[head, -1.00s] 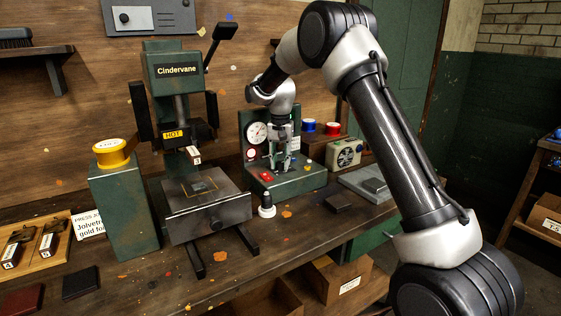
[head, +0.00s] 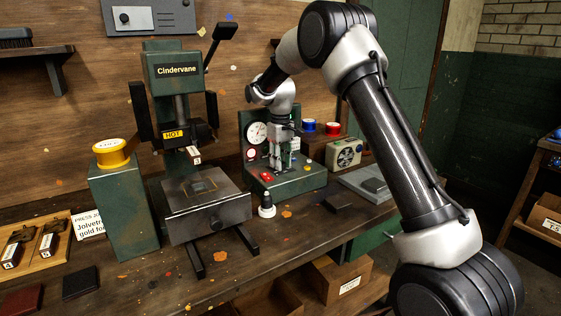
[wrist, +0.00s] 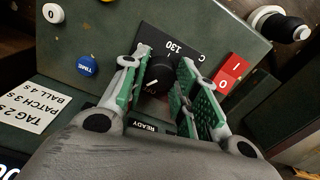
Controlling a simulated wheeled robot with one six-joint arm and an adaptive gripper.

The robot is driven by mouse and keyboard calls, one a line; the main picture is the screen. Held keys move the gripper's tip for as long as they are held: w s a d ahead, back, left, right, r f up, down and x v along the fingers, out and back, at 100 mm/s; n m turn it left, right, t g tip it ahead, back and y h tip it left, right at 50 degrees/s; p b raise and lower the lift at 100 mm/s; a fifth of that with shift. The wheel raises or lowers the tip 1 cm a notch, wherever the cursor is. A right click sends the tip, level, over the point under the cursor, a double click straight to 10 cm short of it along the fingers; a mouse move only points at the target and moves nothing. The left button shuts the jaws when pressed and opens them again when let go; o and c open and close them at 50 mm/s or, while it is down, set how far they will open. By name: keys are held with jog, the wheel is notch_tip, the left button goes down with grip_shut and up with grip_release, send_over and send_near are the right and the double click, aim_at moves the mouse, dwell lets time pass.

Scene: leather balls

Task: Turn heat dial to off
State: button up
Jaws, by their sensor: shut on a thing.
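The heat dial (wrist: 158,76) is a black knob with a white pointer line, on a black plate marked "C" and "130" on the green control box (head: 310,181). My gripper (wrist: 164,66) is shut on the dial, its green-padded fingers on either side of it in the wrist view. In the head view my gripper (head: 277,162) points down at the box and hides the dial. A red rocker switch marked I and O (wrist: 232,71) lies beside the right finger.
A READY label sits close below the dial; a blue TIME button (wrist: 87,66) is to the left. The Cindervane press (head: 163,75) with a HOT sign stands left of the box. A small radio-like box (head: 345,153) and spools are to its right.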

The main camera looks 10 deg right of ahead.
jog(key=n, duration=0.6)
jog(key=shift+n, duration=0.3)
dwell(0.4)
jog(key=o, duration=1)
jog(key=shift+o, duration=0.2)
notch_tip(320, 180, up, 12)
